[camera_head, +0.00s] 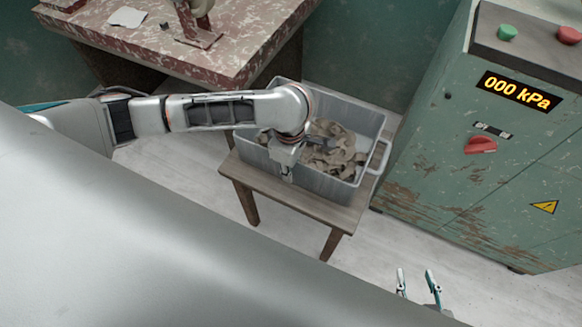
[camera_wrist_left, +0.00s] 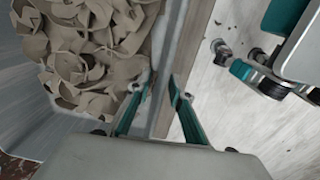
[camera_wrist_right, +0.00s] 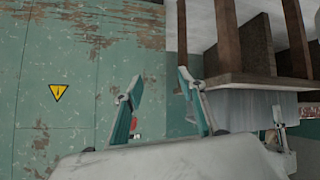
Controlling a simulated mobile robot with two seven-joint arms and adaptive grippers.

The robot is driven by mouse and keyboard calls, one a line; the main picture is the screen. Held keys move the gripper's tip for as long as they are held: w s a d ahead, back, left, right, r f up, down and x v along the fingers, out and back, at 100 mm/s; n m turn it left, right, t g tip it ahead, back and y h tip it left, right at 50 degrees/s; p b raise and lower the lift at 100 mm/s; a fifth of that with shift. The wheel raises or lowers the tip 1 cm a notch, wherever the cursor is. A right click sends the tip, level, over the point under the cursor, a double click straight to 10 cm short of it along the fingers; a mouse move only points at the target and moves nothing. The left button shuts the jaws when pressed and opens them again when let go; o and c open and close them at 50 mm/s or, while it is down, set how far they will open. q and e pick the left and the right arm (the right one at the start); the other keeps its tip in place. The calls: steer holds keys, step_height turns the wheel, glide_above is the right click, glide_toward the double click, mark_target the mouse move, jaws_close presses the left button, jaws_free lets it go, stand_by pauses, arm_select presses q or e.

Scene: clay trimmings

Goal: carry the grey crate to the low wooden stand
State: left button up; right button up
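The grey crate (camera_head: 341,188), filled with clay trimmings, sits upright on the low wooden stand (camera_head: 270,190). No clear gap shows between them. A strip of the stand's top is bare along the near side. My left gripper (camera_head: 287,174) is at the crate's near wall. In the left wrist view its fingers (camera_wrist_left: 160,84) straddle the crate's rim and look closed on it, one finger inside and one outside. My right gripper (camera_head: 418,283) is open and empty, low in front of the stand. The right wrist view shows the stand (camera_wrist_right: 258,80) and crate (camera_wrist_right: 240,108) upside down.
A green cabinet (camera_head: 440,150) with a pressure display stands close right of the stand. A red-and-white speckled table (camera_head: 130,45) is behind left. My left arm reaches over the crate's left part. The floor (camera_head: 400,255) in front of the stand is clear.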

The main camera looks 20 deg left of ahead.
arm_select(q)
steer(key=shift+r, duration=0.25)
step_height(320, 180, up, 4)
steer(key=shift+w+r+p, duration=0.1)
steer(key=shift+r+p, duration=0.15)
steer(key=shift+p, duration=0.7)
step_height(320, 180, up, 6)
steer(key=shift+f+p, duration=0.1)
steer(key=shift+p, duration=0.85)
steer(key=shift+s+r, duration=0.25)
steer(key=shift+r, duration=0.45)
arm_select(e)
steer(key=shift+s+a+r, duration=0.15)
steer(key=shift+a+r, duration=0.15)
steer(key=shift+r, duration=0.4)
steer(key=shift+s+a+r, duration=0.1)
steer(key=shift+a+r, duration=0.15)
steer(key=shift+r, duration=0.4)
steer(key=shift+w+r, duration=0.1)
steer(key=shift+w, duration=0.1)
